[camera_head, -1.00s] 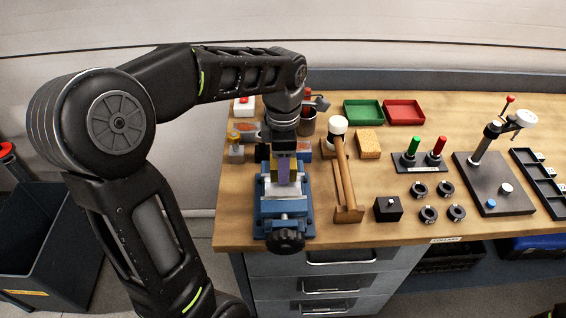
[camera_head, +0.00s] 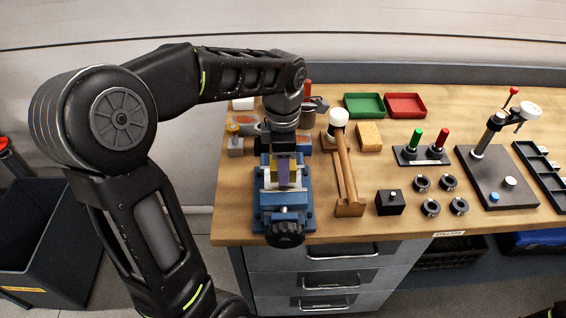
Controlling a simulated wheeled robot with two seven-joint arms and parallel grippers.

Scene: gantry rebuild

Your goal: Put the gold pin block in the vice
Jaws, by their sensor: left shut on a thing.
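The blue vice (camera_head: 283,214) stands at the front left of the bench, with its black handwheel (camera_head: 285,234) toward me. My left gripper (camera_head: 284,172) is over the vice, pointing down. It is shut on the gold pin block (camera_head: 270,178), whose gold colour shows in small patches beside the fingers. The block is low at the vice's jaw gap. The fingers hide most of it and its pin, and I cannot tell whether it rests on the vice. My right gripper is not in view.
A mallet (camera_head: 338,120) on a wooden stand is close right of the vice. A grey block with a gold knob (camera_head: 235,146) stands behind left. A black block (camera_head: 389,203), several rings and a dark stand (camera_head: 495,175) lie farther right. Green (camera_head: 364,105) and red (camera_head: 405,104) trays are behind.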

